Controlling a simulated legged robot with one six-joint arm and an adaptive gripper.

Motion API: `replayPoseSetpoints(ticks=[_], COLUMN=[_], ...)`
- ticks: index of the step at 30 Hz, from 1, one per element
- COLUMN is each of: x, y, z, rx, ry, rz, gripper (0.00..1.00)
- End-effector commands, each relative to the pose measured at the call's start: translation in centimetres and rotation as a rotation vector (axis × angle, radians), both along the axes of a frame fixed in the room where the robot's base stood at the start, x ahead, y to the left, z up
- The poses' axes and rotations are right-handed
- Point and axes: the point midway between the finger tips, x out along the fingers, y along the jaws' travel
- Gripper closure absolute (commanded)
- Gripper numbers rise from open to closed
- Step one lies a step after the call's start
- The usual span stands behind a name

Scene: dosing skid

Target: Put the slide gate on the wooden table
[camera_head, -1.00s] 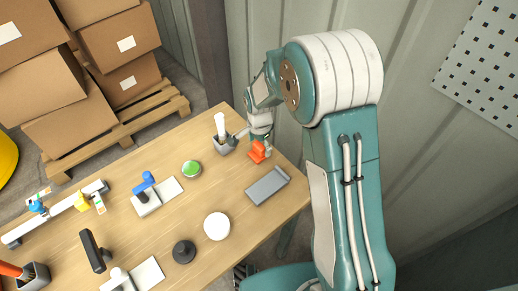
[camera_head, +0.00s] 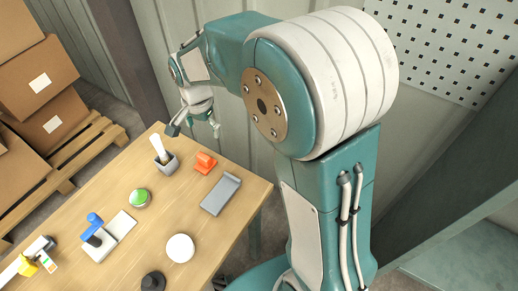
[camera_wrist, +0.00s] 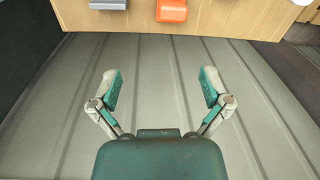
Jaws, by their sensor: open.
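An orange piece with a raised block on a flat foot, which I take to be the slide gate (camera_head: 205,162), rests on the wooden table (camera_head: 225,248) near its back edge. It also shows at the top of the wrist view (camera_wrist: 172,11), close to the table edge. My gripper (camera_head: 195,128) is open and empty, above and beyond the table's back edge, clear of the orange piece. In the wrist view, the fingers of my gripper (camera_wrist: 160,85) are spread with only the ribbed wall and floor area behind them.
A grey tray-like plate (camera_head: 221,194) lies right of the orange piece. A grey cup (camera_head: 166,164) with a white item stands left of it. A green-topped disc (camera_head: 140,198), a white disc (camera_head: 180,248) and a blue-handled piece (camera_head: 95,228) are nearer. Boxes (camera_head: 38,82) stand behind left.

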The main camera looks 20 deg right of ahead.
Motion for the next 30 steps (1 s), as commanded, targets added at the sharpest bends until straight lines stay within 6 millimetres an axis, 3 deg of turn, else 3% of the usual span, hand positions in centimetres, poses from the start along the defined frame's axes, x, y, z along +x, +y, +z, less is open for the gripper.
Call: replayPoseSetpoints(ticks=[3, 12, 22, 26, 30], x=[-2.6, -10.4, -19.0, -20.9, -21.6], y=[-1.6, -5.0, -7.5, -7.9, -8.0], z=[3.6, 9.3, 11.3, 11.1, 11.0], rx=[-0.003, -0.059, -0.19, -0.232, -0.247], ry=[-0.067, -0.22, -0.367, -0.394, -0.402], rz=[0.108, 0.405, 0.714, 0.789, 0.818], gripper=[0.02, 0.02, 0.02, 0.02, 0.02])
